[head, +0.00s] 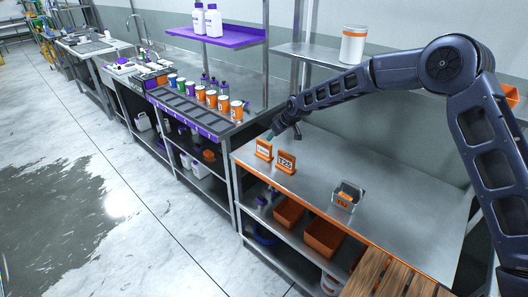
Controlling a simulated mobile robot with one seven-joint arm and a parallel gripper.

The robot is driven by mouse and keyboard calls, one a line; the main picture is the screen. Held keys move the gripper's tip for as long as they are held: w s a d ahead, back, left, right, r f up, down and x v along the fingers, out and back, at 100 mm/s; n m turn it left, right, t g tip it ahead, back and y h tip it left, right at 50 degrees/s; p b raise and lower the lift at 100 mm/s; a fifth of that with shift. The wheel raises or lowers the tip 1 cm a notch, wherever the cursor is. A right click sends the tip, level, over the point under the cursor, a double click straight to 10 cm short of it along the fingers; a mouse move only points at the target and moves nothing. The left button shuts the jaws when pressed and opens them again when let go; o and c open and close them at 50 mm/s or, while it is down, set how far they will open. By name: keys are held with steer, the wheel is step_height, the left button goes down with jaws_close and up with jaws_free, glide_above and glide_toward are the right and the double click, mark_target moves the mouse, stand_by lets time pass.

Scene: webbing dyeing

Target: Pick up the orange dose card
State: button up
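Two orange cards stand upright near the front left edge of the steel table (390,190). The left orange card (264,149) has a white panel with print too small to read. The right orange card (286,162) has a label that seems to read T25. I cannot tell which one is the dose card. My gripper (275,132) is at the end of the dark arm, just behind and above the left card, and seems apart from both cards. Its fingers are too small to show whether they are open or shut.
A small metal bin (347,196) with an orange label stands right of the cards. Orange bins (324,237) sit on the shelf below. Several colored cans (211,98) line the bench at left. A white tub (353,45) stands on the upper shelf. The table's right side is clear.

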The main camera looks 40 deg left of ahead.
mark_target(264, 142)
steer(key=x, duration=0.5)
steer(key=a+f, duration=0.1)
steer(key=s+a+f, duration=0.1)
steer(key=a+f, duration=0.1)
steer(key=shift+a+f, duration=0.15)
steer(key=shift+w+a+f, duration=0.1)
steer(key=shift+a+f, duration=0.15)
steer(key=shift+f, duration=0.1)
jaws_close()
